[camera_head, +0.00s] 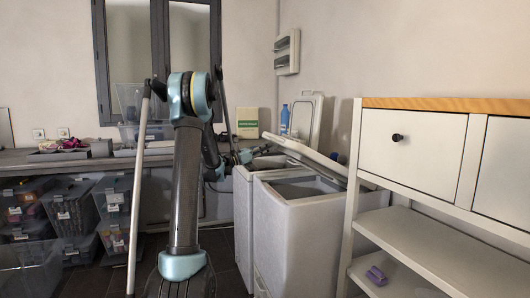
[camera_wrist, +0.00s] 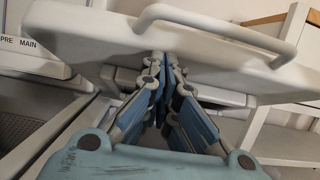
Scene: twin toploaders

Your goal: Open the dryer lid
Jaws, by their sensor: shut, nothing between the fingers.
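Two white top-loading machines stand side by side. The nearer one, which I take as the dryer (camera_head: 300,225), has its lid (camera_head: 306,150) partly raised and tilted over a dark opening. In the wrist view the lid (camera_wrist: 110,42) spans the top, with a curved handle (camera_wrist: 220,27) on it. My gripper (camera_wrist: 166,65) is shut and empty, its fingertips at the lid's lower side; whether they touch is unclear. In the head view my gripper (camera_head: 243,157) is small and partly hidden near the lid's left end. The other machine (camera_head: 242,205) is mostly hidden behind the dryer; an upright lid (camera_head: 306,117) stands behind.
A white shelf unit with drawers (camera_head: 412,140) stands close on the right of the dryer. A counter (camera_head: 80,158) with clear bins (camera_head: 72,208) beneath runs along the left. A blue bottle (camera_head: 285,119) and a box (camera_head: 247,122) stand at the back.

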